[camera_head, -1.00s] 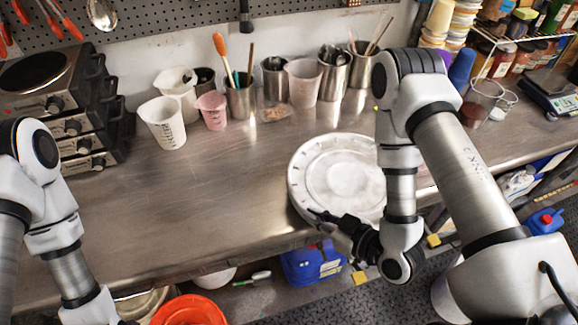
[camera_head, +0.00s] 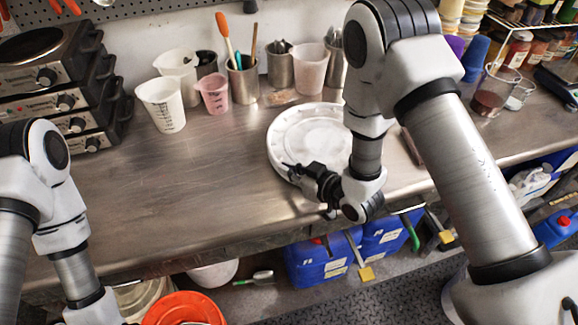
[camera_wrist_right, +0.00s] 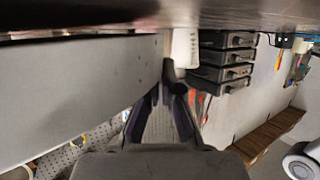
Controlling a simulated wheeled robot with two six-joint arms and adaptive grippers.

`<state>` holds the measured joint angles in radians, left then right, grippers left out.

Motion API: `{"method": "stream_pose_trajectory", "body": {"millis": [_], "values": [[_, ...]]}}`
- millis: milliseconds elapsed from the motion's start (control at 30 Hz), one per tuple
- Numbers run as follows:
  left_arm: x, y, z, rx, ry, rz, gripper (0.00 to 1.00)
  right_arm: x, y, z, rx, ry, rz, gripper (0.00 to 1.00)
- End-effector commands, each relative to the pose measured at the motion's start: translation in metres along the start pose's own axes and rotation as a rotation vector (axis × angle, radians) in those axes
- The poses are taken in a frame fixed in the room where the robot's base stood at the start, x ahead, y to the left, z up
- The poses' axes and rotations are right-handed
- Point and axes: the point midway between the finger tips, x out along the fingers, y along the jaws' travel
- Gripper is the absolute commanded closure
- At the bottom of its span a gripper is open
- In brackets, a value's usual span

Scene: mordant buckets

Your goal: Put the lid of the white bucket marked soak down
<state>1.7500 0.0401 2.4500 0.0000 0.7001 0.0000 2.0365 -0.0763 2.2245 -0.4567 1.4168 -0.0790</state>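The round white lid (camera_head: 300,122) is flat-side up at the front of the steel bench in the head view; my right arm hides its right part. My right gripper (camera_head: 292,169) is at its near left edge. It appears shut on the rim, though the contact is partly hidden. In the right wrist view the dark fingertips (camera_wrist_right: 170,78) are close together beside a large pale surface. Whether the lid touches the bench is unclear. A white bucket (camera_head: 213,274) shows partly under the bench; no "soak" marking is readable. My left gripper is out of view.
Measuring cups (camera_head: 163,104) and tool-filled metal pots (camera_head: 242,82) stand at the back. Stacked hotplates (camera_head: 62,85) are at the left. The bench (camera_head: 170,190) left of the lid is clear. An orange bucket (camera_head: 185,309) and blue jugs (camera_head: 322,260) are below.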

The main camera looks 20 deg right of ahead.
Motion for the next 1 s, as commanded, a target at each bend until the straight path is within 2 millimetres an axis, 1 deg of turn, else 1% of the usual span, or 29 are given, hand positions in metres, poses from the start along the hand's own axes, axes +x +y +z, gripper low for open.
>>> {"method": "stream_pose_trajectory", "body": {"millis": [233, 600, 700, 733, 767, 800, 1000], "values": [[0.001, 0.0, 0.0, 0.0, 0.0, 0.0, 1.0, 0.001, 0.0, 0.002, -0.001, 0.002, 0.001, 1.0], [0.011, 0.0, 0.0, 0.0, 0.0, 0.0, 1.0, 0.005, -0.001, 0.016, 0.001, -0.002, -0.001, 1.0], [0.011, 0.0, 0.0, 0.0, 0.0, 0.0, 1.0, 0.004, -0.001, 0.017, 0.003, -0.006, -0.002, 1.0], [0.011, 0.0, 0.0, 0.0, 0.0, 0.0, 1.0, 0.004, -0.002, 0.018, 0.004, -0.008, -0.002, 0.94], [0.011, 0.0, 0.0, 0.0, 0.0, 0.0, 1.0, 0.004, -0.002, 0.018, 0.004, -0.008, -0.003, 0.84], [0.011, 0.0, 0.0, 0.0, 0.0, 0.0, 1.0, 0.004, -0.002, 0.018, 0.004, -0.008, -0.003, 0.69], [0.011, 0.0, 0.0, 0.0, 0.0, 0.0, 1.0, 0.005, -0.001, 0.017, 0.001, -0.004, -0.001, 0.69]]}}
